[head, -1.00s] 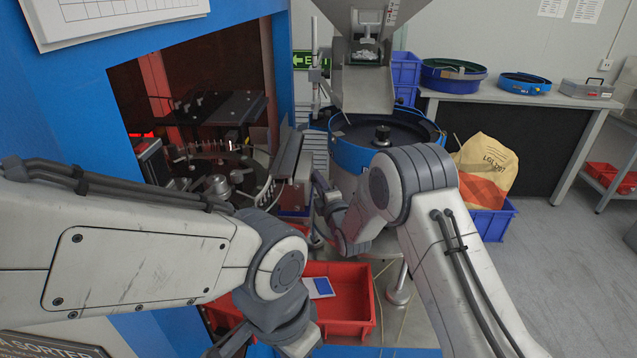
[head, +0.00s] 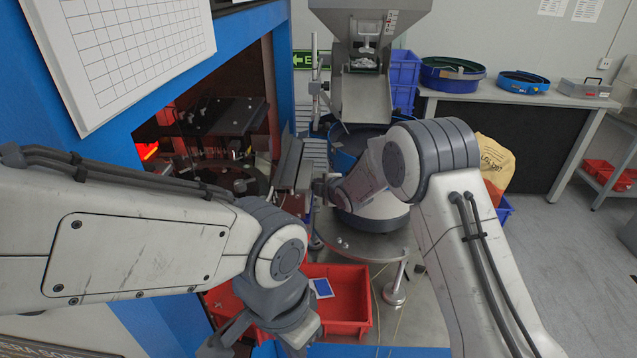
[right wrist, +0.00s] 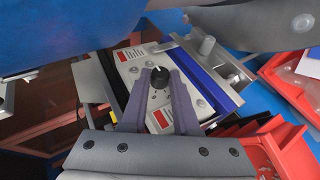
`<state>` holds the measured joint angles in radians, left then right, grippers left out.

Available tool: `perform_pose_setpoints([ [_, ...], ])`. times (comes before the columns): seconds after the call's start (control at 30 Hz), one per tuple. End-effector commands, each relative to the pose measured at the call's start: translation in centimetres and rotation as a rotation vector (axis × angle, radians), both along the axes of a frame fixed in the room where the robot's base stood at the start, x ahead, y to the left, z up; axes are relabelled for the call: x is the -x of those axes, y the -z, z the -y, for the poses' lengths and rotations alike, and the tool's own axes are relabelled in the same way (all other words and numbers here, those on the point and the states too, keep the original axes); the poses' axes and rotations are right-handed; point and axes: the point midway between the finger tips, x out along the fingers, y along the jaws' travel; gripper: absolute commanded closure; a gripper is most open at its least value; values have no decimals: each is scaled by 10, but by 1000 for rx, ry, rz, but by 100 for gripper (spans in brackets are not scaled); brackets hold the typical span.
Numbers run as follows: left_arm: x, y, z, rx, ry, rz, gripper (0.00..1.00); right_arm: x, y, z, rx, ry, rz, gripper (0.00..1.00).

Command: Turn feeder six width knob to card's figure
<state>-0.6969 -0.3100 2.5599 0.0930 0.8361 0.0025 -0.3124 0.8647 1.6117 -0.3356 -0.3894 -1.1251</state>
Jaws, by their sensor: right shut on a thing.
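In the right wrist view, a black round knob (right wrist: 161,77) with a white pointer mark sits on a grey panel (right wrist: 143,63) with red-and-white labels. My right gripper (right wrist: 158,76) has its two grey fingers at the knob's sides, shut on it. The knob's scale is too small to read. In the head view, my right forearm hides most of that gripper and the knob. My left gripper (head: 232,338) is low at the bottom, partly cut off, away from the panel. A blue-and-white card (head: 321,288) lies in the red bin; no figure is legible on it.
The blue bowl feeder (head: 348,148) stands behind my right forearm, under a grey hopper (head: 365,95). The red bin (head: 350,325) sits in front. A gridded white chart (head: 125,60) hangs on the blue cabinet. A side bench (head: 500,95) stands at the back right.

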Motion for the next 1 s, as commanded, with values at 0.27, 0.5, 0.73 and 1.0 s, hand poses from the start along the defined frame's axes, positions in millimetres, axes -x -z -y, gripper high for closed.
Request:
perform_pose_setpoints([
  [0.27, 0, -4, 0, 0, 1, 0, 100, 0, 1, 0, 1, -1, -25, 100],
  [0.5, 0, -4, 0, 0, 1, 0, 100, 0, 1, 0, 1, -1, -24, 100],
  [0.73, 0, -4, 0, 0, 1, 0, 100, 0, 1, 0, 1, -1, -23, 41],
  [1.0, 0, -1, 0, 0, 1, 0, 100, 3, -2, 1, 0, -1, -22, 41],
])
